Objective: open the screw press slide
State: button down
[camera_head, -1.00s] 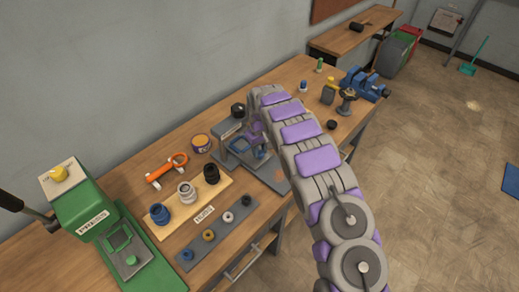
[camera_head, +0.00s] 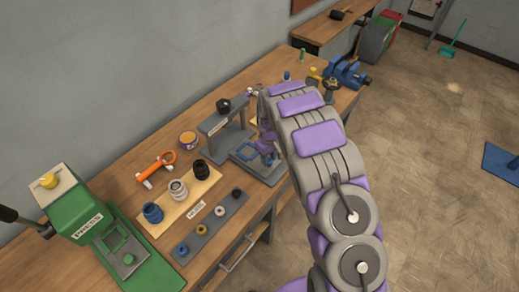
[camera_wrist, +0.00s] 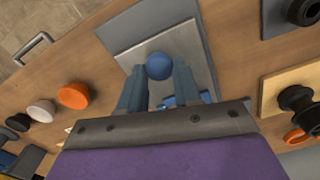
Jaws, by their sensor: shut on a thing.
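A grey screw press (camera_head: 226,128) with a black knob on top stands on a flat grey base on the bench. Its slide (camera_head: 243,151), a flat plate with a blue square outline, lies mostly in front of the press arch. My gripper (camera_head: 266,148) is low over the front end of the slide, partly hidden by my arm. In the wrist view my gripper (camera_wrist: 159,78) has its two fingers on either side of a round blue knob (camera_wrist: 159,65), shut on it. The knob stands on the light grey slide plate (camera_wrist: 196,58).
A green press (camera_head: 85,215) stands at the near left. A board with several bushings (camera_head: 178,190), a grey strip of small rings (camera_head: 205,230) and an orange tool (camera_head: 155,168) lie left of the screw press. A blue vise (camera_head: 347,75) is at the far end.

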jog(key=shift+s+d, duration=1.25)
jog(key=shift+d, duration=0.3)
jog(key=c, duration=0.8)
grip_release()
notch_tip(320, 180, up, 17)
jog(key=shift+w+r+p, duration=0.1)
jog(key=shift+r+p, duration=0.1)
jog(key=shift+p, duration=0.55)
